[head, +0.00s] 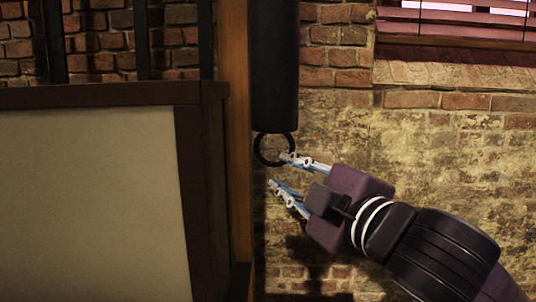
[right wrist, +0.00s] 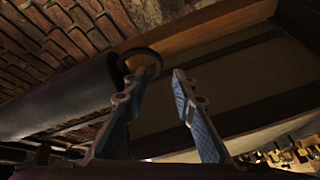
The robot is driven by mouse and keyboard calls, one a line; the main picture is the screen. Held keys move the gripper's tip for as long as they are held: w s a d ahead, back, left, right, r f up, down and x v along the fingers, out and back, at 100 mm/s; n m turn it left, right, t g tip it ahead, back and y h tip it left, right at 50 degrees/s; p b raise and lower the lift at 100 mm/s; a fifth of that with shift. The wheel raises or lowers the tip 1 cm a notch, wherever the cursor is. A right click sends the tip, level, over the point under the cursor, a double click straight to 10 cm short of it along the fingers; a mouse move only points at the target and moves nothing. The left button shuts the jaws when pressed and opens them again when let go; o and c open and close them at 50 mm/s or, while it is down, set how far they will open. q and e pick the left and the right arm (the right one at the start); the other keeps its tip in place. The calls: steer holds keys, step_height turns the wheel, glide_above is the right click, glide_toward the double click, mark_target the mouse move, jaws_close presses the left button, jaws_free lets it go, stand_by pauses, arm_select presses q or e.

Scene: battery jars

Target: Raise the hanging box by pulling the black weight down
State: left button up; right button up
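The black weight (head: 275,65) is a dark cylinder hanging upright at top centre, with a black ring (head: 262,158) at its lower end. It also shows in the right wrist view as a dark cylinder (right wrist: 60,100) at left, with its ring (right wrist: 147,50) near the centre. My right gripper (head: 277,170) is open, its two blue-and-silver fingers apart. Its upper fingertip overlaps the ring; the lower one is below it. In the right wrist view (right wrist: 157,73) the left fingertip overlaps the ring's lower part; I cannot tell whether it passes through. The hanging box cannot be identified for certain. My left gripper is out of view.
A wooden post (head: 237,140) stands just left of the weight. A large pale panel (head: 85,200) with a dark frame fills the lower left. A brick wall (head: 440,180) is behind, with a window ledge at upper right. Space below the ring looks clear.

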mark_target(269, 164)
steer(key=p+x, duration=0.2)
steer(key=x, duration=0.5)
steer(key=shift+r+p, duration=0.15)
steer(key=shift+p, duration=0.25)
steer(key=shift+w+a, duration=0.2)
steer(key=shift+w, duration=0.2)
steer(key=shift+c, duration=0.5)
jaws_close()
